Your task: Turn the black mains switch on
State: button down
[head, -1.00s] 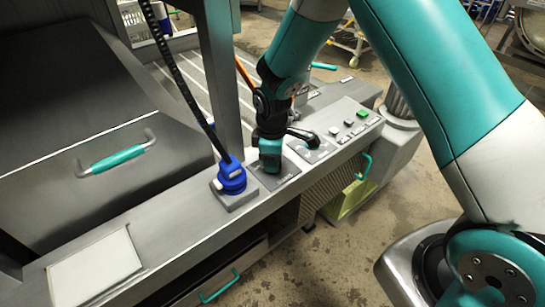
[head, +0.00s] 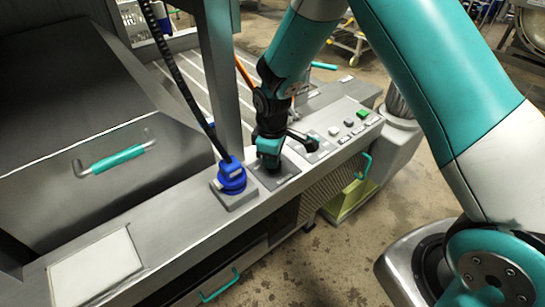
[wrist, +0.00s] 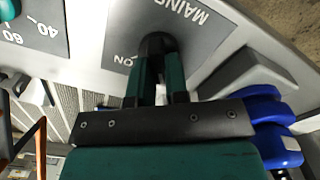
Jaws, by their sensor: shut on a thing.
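The black mains switch (wrist: 157,42) shows in the wrist view on a grey plate (wrist: 205,55) marked MAINS, with an ON label (wrist: 125,61) just left of the fingers. My gripper (wrist: 159,66) is shut on the switch, one teal finger on each side of it. The fingers hide part of the switch, and I cannot tell which way it points. In the head view my gripper (head: 269,161) stands over the same plate (head: 288,178) on the machine's front ledge, and the switch is largely hidden.
A blue plug (head: 231,178) with a black cable sits just left of the plate. A black lever knob (head: 311,143) and a green button (head: 362,113) are to the right. A metal post (head: 222,75) rises behind.

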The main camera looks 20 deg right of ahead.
jog(key=m, duration=0.4)
jog(key=shift+w+d, duration=0.1)
jog(key=m, duration=0.8)
jog(key=shift+d+m, duration=0.15)
jog(key=shift+m, duration=0.15)
jog(key=shift+d+r+m, duration=0.1)
jog(key=shift+m, duration=1.5)
jog(key=c, duration=1.1)
grip_release()
notch_tip(320, 180, up, 17)
jog(key=shift+r+b, duration=0.15)
jog(key=shift+b, duration=0.15)
